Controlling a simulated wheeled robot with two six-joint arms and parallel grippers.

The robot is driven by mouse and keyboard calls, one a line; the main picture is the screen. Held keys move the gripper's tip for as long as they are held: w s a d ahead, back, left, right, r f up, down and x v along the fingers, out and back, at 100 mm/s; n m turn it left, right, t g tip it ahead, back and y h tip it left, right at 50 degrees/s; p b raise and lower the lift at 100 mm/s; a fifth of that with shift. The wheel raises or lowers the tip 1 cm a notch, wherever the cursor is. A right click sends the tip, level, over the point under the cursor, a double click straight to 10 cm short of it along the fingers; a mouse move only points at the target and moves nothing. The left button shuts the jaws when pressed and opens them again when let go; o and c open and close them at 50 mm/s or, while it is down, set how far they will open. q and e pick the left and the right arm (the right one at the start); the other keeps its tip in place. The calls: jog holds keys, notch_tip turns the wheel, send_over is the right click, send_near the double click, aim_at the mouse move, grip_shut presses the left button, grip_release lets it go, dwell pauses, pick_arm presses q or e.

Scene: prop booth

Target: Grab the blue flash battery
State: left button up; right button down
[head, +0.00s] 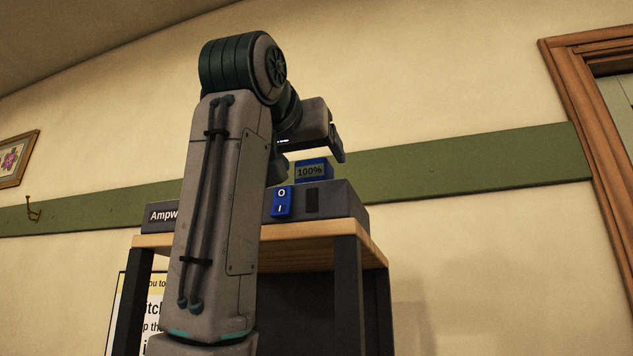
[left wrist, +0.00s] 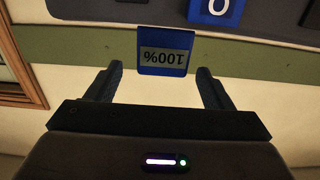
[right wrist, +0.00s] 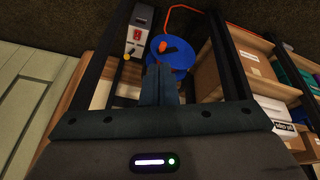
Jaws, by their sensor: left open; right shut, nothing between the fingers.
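The blue flash battery (head: 313,170) stands up out of the top of a dark grey charger (head: 338,200) and its display reads 100%. In the left wrist view the battery (left wrist: 165,50) appears upside down, just ahead of the fingertips and roughly centred between them. My left gripper (head: 309,155) is open, tipped down over the battery, with a finger off to either side; no contact shows. My left gripper's two fingers (left wrist: 159,85) are empty. My right gripper (right wrist: 158,78) is shut and empty, away from the battery and out of the head view.
The charger has a blue rocker switch (head: 282,201) and a dark slot, and sits on a wood-topped stand (head: 300,259) with dark legs. The right wrist view shows a blue round object (right wrist: 180,62) and shelves with boxes (right wrist: 257,70).

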aim_at(314, 165)
pick_arm(q)
jog(key=p+x, duration=0.1)
jog(key=x, duration=0.2)
jog(key=shift+w+r, duration=0.1)
jog(key=shift+w, duration=0.3)
jog(key=shift+w+d, duration=0.15)
jog(key=shift+w, duration=0.1)
jog(key=shift+s, duration=0.2)
jog(key=c, duration=1.3)
pick_arm(e)
jog(key=f, duration=0.3)
jog(key=shift+w+d+g, duration=0.25)
jog(key=shift+w+g, duration=0.05)
jog(key=shift+w, duration=0.05)
